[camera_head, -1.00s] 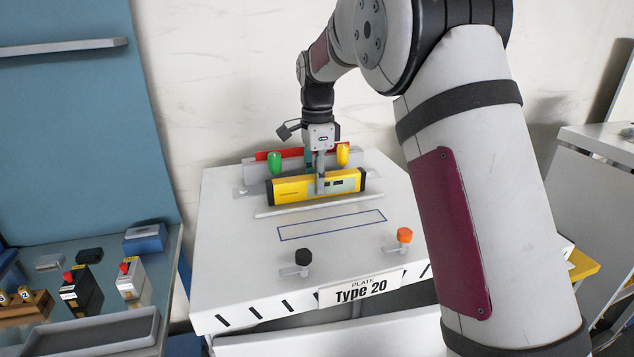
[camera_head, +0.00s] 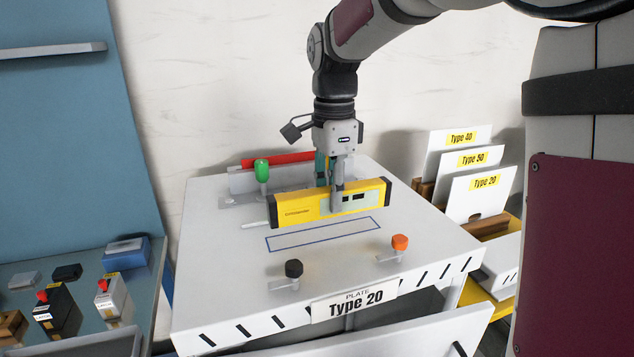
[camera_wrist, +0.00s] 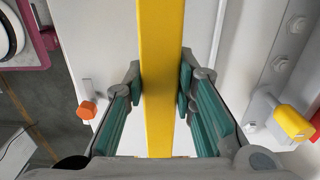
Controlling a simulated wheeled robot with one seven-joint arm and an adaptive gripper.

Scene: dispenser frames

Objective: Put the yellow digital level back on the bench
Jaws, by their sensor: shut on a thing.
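The yellow digital level (camera_head: 300,206) is a long yellow bar with black ends and a small display. My gripper (camera_head: 337,208) is shut on it near its middle and holds it level above the white plate fixture (camera_head: 225,290). In the wrist view the level (camera_wrist: 161,90) runs between the two teal fingers of my gripper (camera_wrist: 160,88). The bench (camera_head: 85,280) stands at the lower left, beside the fixture. The level hides part of the fixture behind it.
The fixture carries a green knob (camera_head: 262,170), a black knob (camera_head: 293,268), an orange knob (camera_head: 399,242) and a blue outlined rectangle (camera_head: 325,234). The bench holds switch boxes (camera_head: 58,308), a blue box (camera_head: 126,252) and a grey tray (camera_head: 105,345). Type cards (camera_head: 478,196) stand at right.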

